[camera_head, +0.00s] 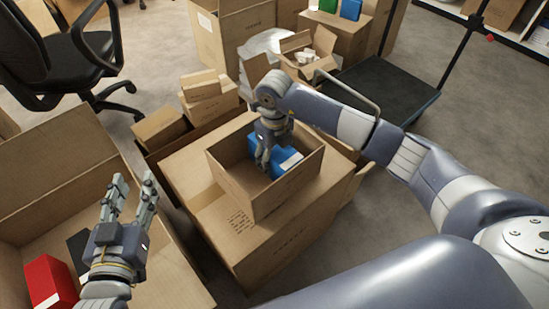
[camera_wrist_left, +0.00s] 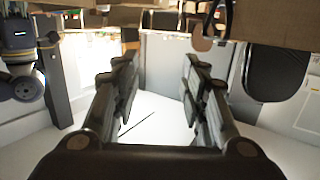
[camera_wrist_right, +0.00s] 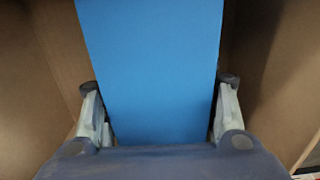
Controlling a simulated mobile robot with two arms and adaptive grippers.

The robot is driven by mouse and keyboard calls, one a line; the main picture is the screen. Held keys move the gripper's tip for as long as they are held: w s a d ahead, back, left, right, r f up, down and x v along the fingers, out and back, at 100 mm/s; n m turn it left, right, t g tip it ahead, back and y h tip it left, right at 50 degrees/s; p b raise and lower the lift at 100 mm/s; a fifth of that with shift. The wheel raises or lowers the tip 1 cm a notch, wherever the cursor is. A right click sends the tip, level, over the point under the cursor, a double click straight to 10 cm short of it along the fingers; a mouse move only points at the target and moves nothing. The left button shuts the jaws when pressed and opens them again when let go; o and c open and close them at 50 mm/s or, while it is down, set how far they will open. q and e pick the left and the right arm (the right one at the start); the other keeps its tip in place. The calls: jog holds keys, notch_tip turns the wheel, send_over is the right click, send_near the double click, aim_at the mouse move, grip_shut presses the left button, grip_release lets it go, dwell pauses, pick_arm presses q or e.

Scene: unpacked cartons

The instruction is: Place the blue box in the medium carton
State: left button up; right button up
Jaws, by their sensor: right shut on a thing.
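The blue box (camera_head: 284,162) is inside the open medium carton (camera_head: 266,199), which stands on a larger closed carton in the head view. My right gripper (camera_head: 266,166) reaches down into the carton and is shut on the blue box. In the right wrist view the blue box (camera_wrist_right: 150,70) lies between the two fingers, with brown carton walls around it. I cannot tell whether the box touches the carton floor. My left gripper (camera_head: 130,190) is open and empty above the large open carton at the left.
The large open carton (camera_head: 50,190) at the left holds a red box (camera_head: 50,283) and a dark item (camera_head: 78,243). Small cartons (camera_head: 200,86) stand behind the medium carton. A black cart (camera_head: 385,88) is at the back right, and an office chair (camera_head: 75,58) at the back left.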

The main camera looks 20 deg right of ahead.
pick_arm(q)
jog(key=shift+r, duration=0.2)
pick_arm(e)
jog(key=o, duration=1.4)
jog(key=shift+f, duration=0.1)
pick_arm(q)
jog(key=shift+r, duration=0.1)
pick_arm(e)
notch_tip(320, 180, up, 6)
jog(key=shift+f+p, duration=0.1)
jog(key=shift+p, duration=0.8)
notch_tip(320, 180, up, 6)
jog(key=shift+f+p, duration=0.15)
jog(key=shift+p, duration=0.5)
jog(key=shift+r, duration=0.4)
pick_arm(q)
jog(key=s+a+f+g+y, duration=0.2)
jog(key=s+a+f+g, duration=0.2)
jog(key=s+f+g, duration=0.4)
notch_tip(320, 180, down, 5)
jog(key=shift+s+r, duration=0.15)
jog(key=shift+s, duration=0.7)
jog(key=shift+a, duration=0.1)
